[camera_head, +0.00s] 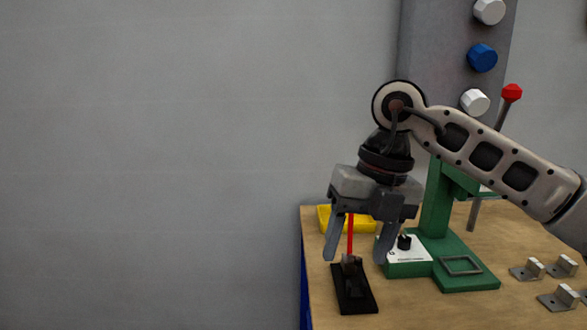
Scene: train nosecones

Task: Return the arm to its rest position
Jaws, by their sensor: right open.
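My right arm comes in from the right edge. Its gripper (355,260) points down over the left part of the wooden table (420,310). The fingers are spread and hold nothing that I can see. A thin upright red rod (350,235) shows between the fingers, above a black base (355,295) on the table; I cannot tell how far the fingers are from it. My left gripper is not in view.
A green press-like stand (437,200) with a red-knobbed lever (511,92) stands behind the gripper. A yellow tray (326,222) lies at the back left. Several metal brackets (527,269) sit at right. A grey panel (430,50) rises behind. Left of the table is clear.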

